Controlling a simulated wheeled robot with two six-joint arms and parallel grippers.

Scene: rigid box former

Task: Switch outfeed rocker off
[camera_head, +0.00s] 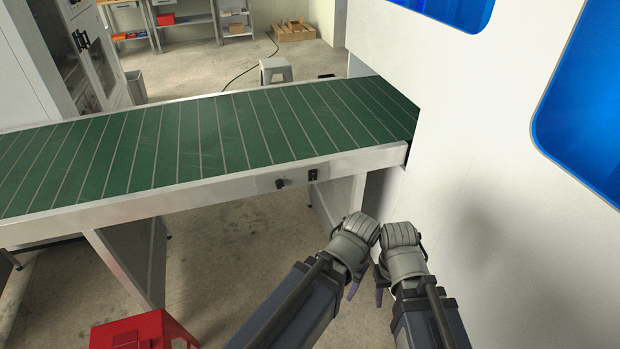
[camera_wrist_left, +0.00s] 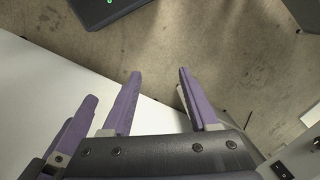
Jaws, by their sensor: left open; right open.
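The outfeed rocker (camera_head: 313,175) is a small dark switch plate on the front rail of the green-belted conveyor (camera_head: 220,180). It also shows at the lower right of the left wrist view (camera_wrist_left: 281,171); its position is too small to read. My left gripper (camera_head: 354,288) is below and right of the rocker, apart from it. In the left wrist view its purple fingers (camera_wrist_left: 159,74) are spread with nothing between them. My right gripper (camera_head: 380,288) is close beside it, pointing down, open; its fingers are partly hidden by its wrist. Another purple finger shows at left in the wrist view.
A black knob (camera_head: 280,183) sits left of the rocker on the same rail. The white machine wall (camera_head: 500,190) stands close on the right. A red box (camera_head: 145,330) is on the floor at lower left. A grey stool (camera_head: 275,68) stands beyond the conveyor.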

